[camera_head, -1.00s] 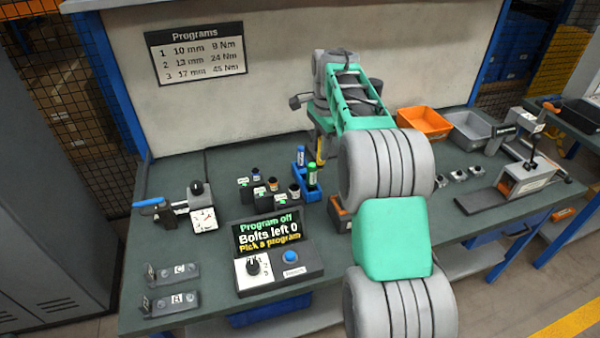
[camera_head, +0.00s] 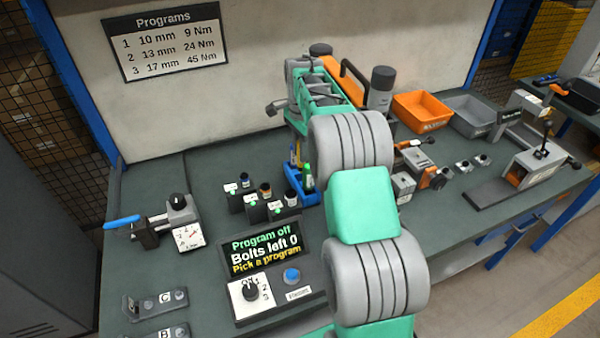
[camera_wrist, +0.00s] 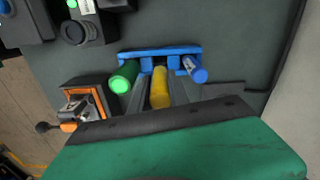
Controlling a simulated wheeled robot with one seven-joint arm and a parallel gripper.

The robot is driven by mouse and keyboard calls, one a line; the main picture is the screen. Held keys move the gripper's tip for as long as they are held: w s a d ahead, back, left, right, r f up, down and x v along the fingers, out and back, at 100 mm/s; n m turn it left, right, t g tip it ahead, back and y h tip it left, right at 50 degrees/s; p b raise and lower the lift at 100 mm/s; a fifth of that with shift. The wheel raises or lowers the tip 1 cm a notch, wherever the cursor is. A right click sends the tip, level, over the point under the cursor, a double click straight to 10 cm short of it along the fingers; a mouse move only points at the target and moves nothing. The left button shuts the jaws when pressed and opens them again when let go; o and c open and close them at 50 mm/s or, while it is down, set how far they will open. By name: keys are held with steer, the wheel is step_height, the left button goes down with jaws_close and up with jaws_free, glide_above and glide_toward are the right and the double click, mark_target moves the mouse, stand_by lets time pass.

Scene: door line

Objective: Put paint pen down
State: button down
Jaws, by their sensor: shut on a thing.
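The yellow paint pen (camera_wrist: 160,92) is between the two grey fingers of my gripper (camera_wrist: 159,88), which is shut on it. The pen is at the middle of the blue pen rack (camera_wrist: 130,53), with the green pen (camera_wrist: 122,78) on its left and the blue pen (camera_wrist: 196,71) on its right. I cannot tell whether the yellow pen's lower end is seated in the rack. In the head view the rack (camera_head: 306,198) stands left of my arm, with the green pen (camera_head: 308,178) showing; my arm hides much of the gripper.
Several sockets in black holders (camera_head: 255,208) stand left of the rack. The control box (camera_head: 268,290) is in front. An orange bin (camera_head: 422,111) and a grey bin (camera_head: 470,116) are at the back right. A black and orange tool (camera_wrist: 87,103) lies near the rack.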

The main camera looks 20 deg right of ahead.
mark_target(301, 165)
step_height(301, 165, down, 6)
steer(key=shift+r+p, duration=0.1)
steer(key=shift+p, duration=0.3)
steer(key=c, duration=1.5)
jaws_free()
steer(key=shift+c, duration=0.2)
step_height(301, 165, up, 12)
steer(key=shift+f+b, duration=0.15)
steer(key=shift+b, duration=0.4)
steer(key=s+a+r+n+t, duration=0.1)
steer(key=s+a+r+n, duration=0.1)
steer(key=s+a+n, duration=0.6)
steer(key=s+a+r+n+t, duration=0.2)
steer(key=s+a+n, duration=0.15)
steer(key=s, duration=0.85)
steer(key=s+f+n, duration=0.1)
steer(key=s, duration=0.1)
steer(key=s+a+f+n, duration=0.1)
steer(key=s+f+n, duration=0.1)
steer(key=s, duration=0.1)
steer(key=s+f+n, duration=0.2)
steer(key=s, duration=0.1)
steer(key=shift+a+f, duration=0.2)
steer(key=shift+f, duration=0.05)
